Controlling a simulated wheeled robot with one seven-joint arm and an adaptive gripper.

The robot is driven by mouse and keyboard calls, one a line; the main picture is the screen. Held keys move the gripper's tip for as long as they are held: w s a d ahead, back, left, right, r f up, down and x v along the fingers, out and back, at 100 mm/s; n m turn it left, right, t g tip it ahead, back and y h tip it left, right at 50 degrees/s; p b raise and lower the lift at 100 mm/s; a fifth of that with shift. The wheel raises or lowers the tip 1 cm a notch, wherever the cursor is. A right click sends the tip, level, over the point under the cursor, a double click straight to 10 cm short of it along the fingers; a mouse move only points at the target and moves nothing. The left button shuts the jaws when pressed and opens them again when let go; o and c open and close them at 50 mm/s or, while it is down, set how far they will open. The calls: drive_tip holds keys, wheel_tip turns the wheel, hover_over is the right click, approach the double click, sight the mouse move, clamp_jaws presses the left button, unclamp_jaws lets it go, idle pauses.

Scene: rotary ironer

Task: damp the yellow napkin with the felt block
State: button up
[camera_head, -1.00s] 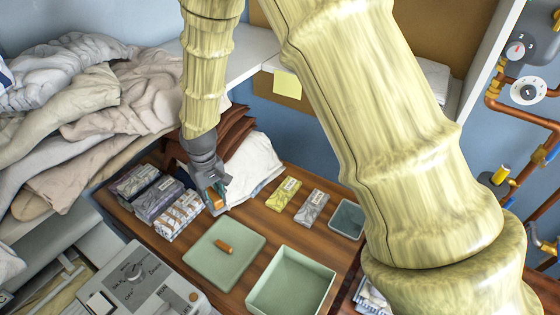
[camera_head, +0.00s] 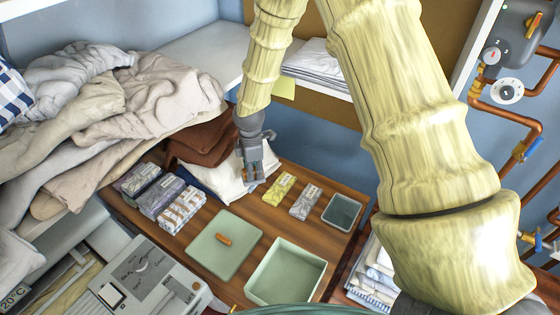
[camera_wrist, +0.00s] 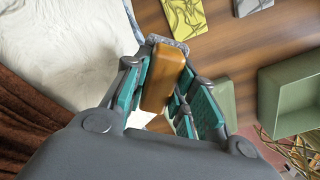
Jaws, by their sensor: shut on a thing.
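The yellow napkin (camera_head: 279,187) lies folded, with a pale label, on the wooden table. It also shows at the top of the wrist view (camera_wrist: 184,14). My gripper (camera_head: 250,176) is just left of it, in front of the white cloth. In the wrist view my gripper (camera_wrist: 168,88) is shut on the felt block (camera_wrist: 162,78), a wooden-brown block with a grey felt edge at its far end. The block looks apart from the napkin. Its height above the table is hard to tell.
A grey napkin (camera_head: 305,201) lies right of the yellow one, then a small grey-green basin (camera_head: 342,212). In front are a green lid (camera_head: 225,245) with a wooden handle and an open green box (camera_head: 286,273). Patterned folded packs (camera_head: 160,193) and white cloth (camera_head: 222,182) lie left.

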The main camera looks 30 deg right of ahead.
drive_tip(key=d+n+p, duration=0.2)
drive_tip(key=d+n, duration=0.5)
drive_tip(key=d, duration=0.1)
drive_tip(key=n+b, duration=0.1)
drive_tip(key=b, duration=0.3)
hover_over(280, 187)
drive_tip(key=shift+w+d+f, duration=0.1)
drive_tip(key=shift+f, duration=3.15)
drive_tip(key=shift+f, duration=0.5)
wheel_tip(280, 187, up, 7)
drive_tip(key=p, duration=0.5)
idle(0.3)
idle(0.5)
